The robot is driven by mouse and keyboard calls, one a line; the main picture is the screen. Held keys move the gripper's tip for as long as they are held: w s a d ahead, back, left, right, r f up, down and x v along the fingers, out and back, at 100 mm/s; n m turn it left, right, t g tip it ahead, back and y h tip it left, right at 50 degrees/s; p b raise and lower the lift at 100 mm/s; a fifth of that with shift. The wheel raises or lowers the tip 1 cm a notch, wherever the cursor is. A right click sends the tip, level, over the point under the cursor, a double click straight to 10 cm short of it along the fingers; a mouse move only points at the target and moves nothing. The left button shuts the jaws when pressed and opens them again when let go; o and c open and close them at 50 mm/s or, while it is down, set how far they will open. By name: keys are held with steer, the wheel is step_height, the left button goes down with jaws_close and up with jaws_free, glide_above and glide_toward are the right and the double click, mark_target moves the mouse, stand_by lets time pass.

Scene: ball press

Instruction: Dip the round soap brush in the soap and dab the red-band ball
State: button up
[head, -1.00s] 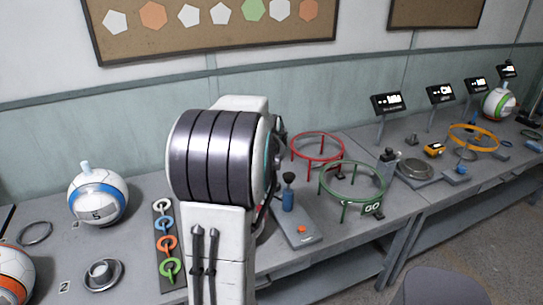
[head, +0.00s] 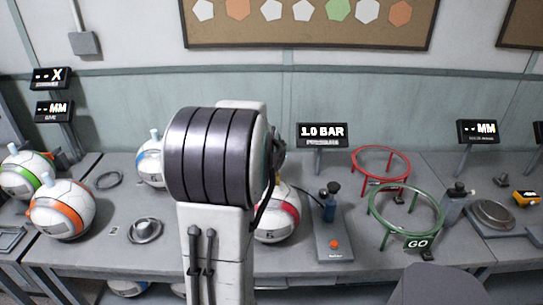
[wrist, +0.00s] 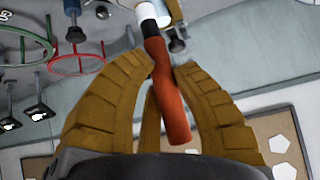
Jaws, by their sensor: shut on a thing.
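My gripper (wrist: 166,70) is shut on the orange-red handle of a brush-like tool (wrist: 172,102) in the wrist view. A white section shows at the top of the handle; the working end is cut off by the frame edge. The red-band ball (head: 284,228), white with a red band, sits on the bench in the head view, partly hidden behind my arm. In the head view my arm hides my gripper and the tool. I cannot clearly identify the soap in either view.
An orange-band ball (head: 62,210), a green-band ball (head: 18,178) and a blue-band ball (head: 150,172) stand to the left. A pump stand (head: 332,240), red ring stand (head: 381,151) and green ring stand (head: 388,233) stand to the right.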

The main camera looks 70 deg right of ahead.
mark_target(271, 184)
steer(key=shift+s+a+f+b, duration=0.15)
steer(key=shift+f+b, duration=0.85)
steer(key=shift+f, duration=0.8)
steer(key=shift+w+a+f+b, duration=0.1)
steer(key=shift+f+b, duration=0.9)
steer(key=shift+f, duration=0.8)
steer(key=shift+a+b, duration=0.15)
steer(key=shift+b, duration=0.4)
steer(key=shift+f+b, duration=0.75)
steer(key=shift+b, duration=0.15)
steer(key=shift+r, duration=0.15)
step_height(271, 184, up, 7)
steer(key=p, duration=0.4)
steer(key=shift+p, duration=0.35)
steer(key=shift+f, duration=0.2)
stand_by(0.4)
